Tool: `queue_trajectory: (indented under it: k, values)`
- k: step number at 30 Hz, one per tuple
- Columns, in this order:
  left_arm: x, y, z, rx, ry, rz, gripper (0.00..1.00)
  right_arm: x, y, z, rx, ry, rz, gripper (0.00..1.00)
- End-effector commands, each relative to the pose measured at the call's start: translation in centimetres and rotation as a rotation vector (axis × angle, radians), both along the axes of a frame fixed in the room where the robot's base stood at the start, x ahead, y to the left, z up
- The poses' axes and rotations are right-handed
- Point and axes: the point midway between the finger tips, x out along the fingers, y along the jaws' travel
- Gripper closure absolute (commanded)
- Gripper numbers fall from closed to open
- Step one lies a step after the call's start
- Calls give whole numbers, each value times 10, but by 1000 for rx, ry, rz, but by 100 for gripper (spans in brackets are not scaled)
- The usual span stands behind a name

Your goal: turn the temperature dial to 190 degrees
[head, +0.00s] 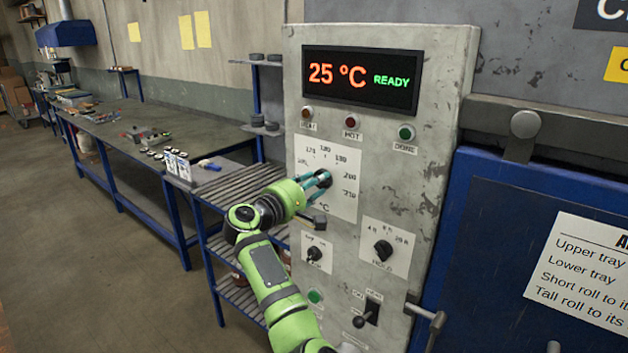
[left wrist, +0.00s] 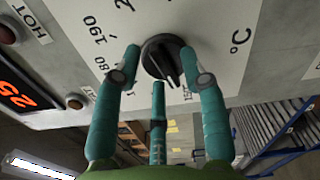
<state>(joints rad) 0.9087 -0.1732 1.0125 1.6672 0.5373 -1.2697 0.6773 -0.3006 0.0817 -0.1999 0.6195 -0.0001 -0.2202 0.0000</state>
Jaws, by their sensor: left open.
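The temperature dial is a black round knob on a white scale plate (head: 340,206) of the grey control panel. It shows clearly in the left wrist view (left wrist: 164,52), with numbers around it, 190 at the upper left. Its ridge and pale mark point down in that view, away from the 190. My left gripper (head: 319,181), with teal fingers, is at the dial. In the left wrist view its three fingers (left wrist: 160,62) are spread around the knob. Whether they touch it I cannot tell. The display (head: 360,79) reads 25 °C and READY. My right gripper is out of view.
Below the scale plate sit another black knob (head: 383,250), a smaller knob (head: 314,254), a green button (head: 315,296) and a lever switch (head: 365,314). A slatted rack (head: 245,185) stands left of the panel. A blue oven door (head: 500,220) is at the right.

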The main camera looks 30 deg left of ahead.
Motion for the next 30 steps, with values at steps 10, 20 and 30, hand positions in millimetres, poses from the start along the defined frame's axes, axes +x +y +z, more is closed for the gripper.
queue_trajectory:
  k: [10,20,30]
  values:
    - [0,0,0,0,0,0,100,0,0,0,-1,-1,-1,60]
    - [0,0,-2,18,0,0,100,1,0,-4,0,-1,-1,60]
    - [-1,0,-7,197,-15,1,100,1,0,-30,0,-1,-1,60]
